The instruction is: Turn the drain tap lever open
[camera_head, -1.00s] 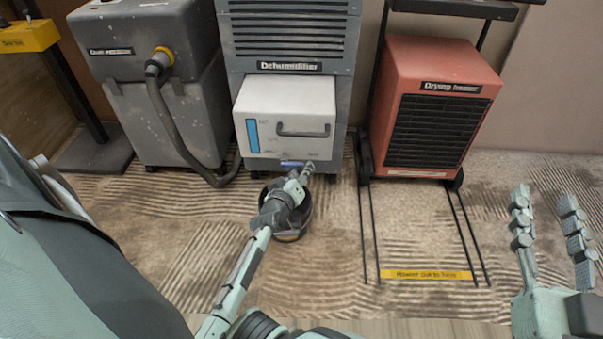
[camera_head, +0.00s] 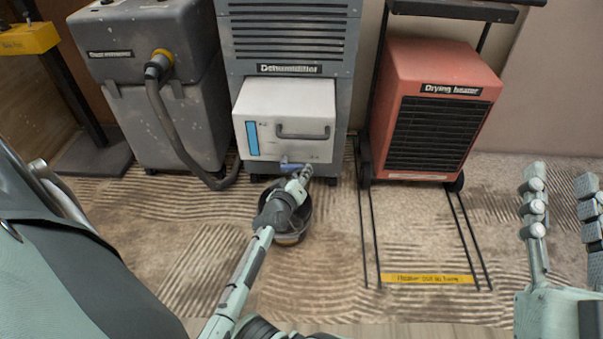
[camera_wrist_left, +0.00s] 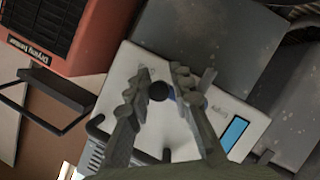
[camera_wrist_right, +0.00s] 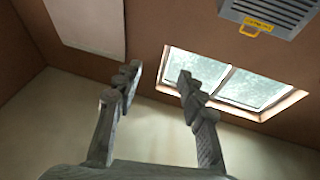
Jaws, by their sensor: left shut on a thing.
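The drain tap lever (camera_head: 290,166) is a small blue piece at the lower front of the dehumidifier (camera_head: 290,69), below its white tank (camera_head: 285,112). My left gripper (camera_head: 302,174) is at the lever and shut on it; its fingers hide part of it. In the left wrist view the gripper (camera_wrist_left: 160,90) has a dark round end and a bit of blue between its fingers. Which way the lever is turned is hard to tell. My right gripper (camera_head: 562,195) is open and empty at the right, away from the tap.
A dark bucket (camera_head: 300,229) stands on the ridged floor below the tap, partly behind my left arm. A grey machine with a hose (camera_head: 160,105) stands to the left. A red drying heater (camera_head: 440,65) with a low frame stands to the right.

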